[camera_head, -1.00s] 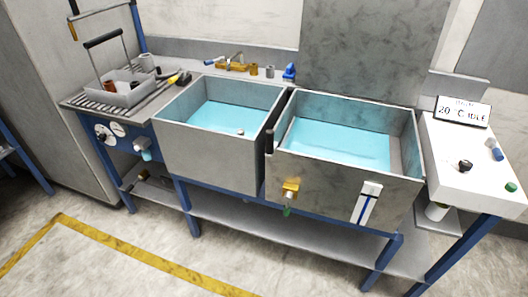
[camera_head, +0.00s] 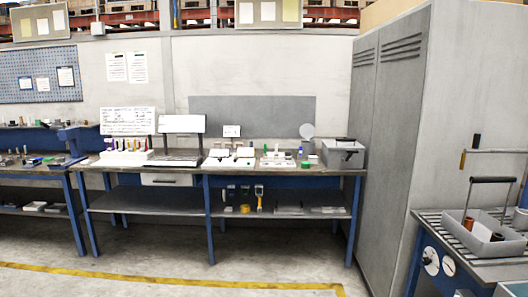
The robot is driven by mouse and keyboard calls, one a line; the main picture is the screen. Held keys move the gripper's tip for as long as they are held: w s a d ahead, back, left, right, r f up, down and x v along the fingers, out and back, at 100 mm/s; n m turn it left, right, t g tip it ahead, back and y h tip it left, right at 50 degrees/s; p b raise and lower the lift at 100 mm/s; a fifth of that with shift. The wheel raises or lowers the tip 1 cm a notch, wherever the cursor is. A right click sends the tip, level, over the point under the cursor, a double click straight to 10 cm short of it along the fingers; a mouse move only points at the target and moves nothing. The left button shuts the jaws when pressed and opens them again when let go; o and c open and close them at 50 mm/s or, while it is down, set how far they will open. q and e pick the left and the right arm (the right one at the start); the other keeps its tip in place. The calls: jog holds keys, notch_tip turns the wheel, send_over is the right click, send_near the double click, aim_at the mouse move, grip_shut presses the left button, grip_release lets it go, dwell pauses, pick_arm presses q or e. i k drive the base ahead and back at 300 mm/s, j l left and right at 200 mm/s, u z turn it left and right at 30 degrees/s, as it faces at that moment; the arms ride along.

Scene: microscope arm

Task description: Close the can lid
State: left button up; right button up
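A small grey can (camera_head: 308,147) appears to stand near the right end of the long workbench, beside a grey box. A round pale grey disc, which looks like its raised lid (camera_head: 307,131), stands upright above and behind it. The can is small in this view, so the hinge and the inside cannot be made out. Neither of my grippers is in view.
The workbench (camera_head: 340,171) also holds a grey box (camera_head: 342,154), white trays (camera_head: 230,158) and several small items. A tall grey cabinet (camera_head: 391,140) stands to its right. The floor (camera_head: 200,268) in front is open.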

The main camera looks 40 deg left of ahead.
aim_at(307, 131)
jog(key=u, duration=1.2)
jog(key=i+j+u, duration=0.1)
jog(key=i, duration=0.2)
jog(key=i+u, duration=0.35)
jog(key=i, duration=2.1)
jog(key=i+j+z, duration=0.15)
jog(key=i, duration=0.7)
